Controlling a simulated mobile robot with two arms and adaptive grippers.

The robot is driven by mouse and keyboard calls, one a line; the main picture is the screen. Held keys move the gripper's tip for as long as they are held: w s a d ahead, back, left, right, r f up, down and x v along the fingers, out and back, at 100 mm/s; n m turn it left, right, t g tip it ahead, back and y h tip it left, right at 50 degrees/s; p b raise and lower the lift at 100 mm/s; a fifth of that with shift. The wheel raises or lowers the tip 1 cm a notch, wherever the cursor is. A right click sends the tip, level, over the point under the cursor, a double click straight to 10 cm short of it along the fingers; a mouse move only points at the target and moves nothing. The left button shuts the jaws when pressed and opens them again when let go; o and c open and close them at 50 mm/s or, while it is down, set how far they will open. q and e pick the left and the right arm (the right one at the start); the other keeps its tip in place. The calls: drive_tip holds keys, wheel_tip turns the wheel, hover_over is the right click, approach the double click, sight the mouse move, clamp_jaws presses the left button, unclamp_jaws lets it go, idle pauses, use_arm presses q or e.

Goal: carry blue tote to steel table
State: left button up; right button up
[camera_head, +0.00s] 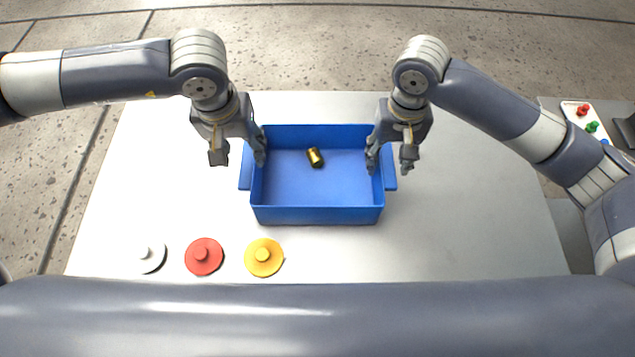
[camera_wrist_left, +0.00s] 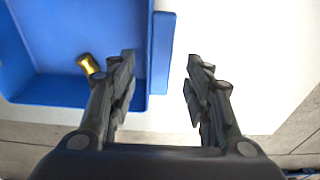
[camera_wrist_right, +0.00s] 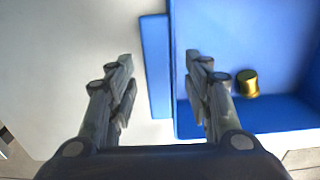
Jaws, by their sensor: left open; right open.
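The blue tote (camera_head: 318,215) sits on a white table and holds a small brass cylinder (camera_head: 315,157). My left gripper (camera_head: 238,160) is open above the tote's left side. In the left wrist view its fingers (camera_wrist_left: 160,75) stand on either side of the tote's side handle (camera_wrist_left: 162,50). My right gripper (camera_head: 390,162) is open above the tote's right side. In the right wrist view its fingers (camera_wrist_right: 160,75) stand on either side of the other handle (camera_wrist_right: 155,65). I cannot tell whether any finger touches the tote.
White (camera_head: 150,257), red (camera_head: 204,257) and yellow (camera_head: 263,257) knobbed discs lie on the white table (camera_head: 470,220) in front of the tote. At the far right, a grey surface (camera_head: 562,190) carries a white panel (camera_head: 578,112) with coloured knobs.

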drive_tip(key=shift+r, duration=0.15)
use_arm(q)
drive_tip(key=r, duration=0.3)
drive_tip(key=s+r, duration=0.1)
drive_tip(key=r, duration=0.1)
drive_tip(key=shift+r, duration=0.35)
use_arm(e)
wheel_tip(320, 180, up, 12)
idle(0.3)
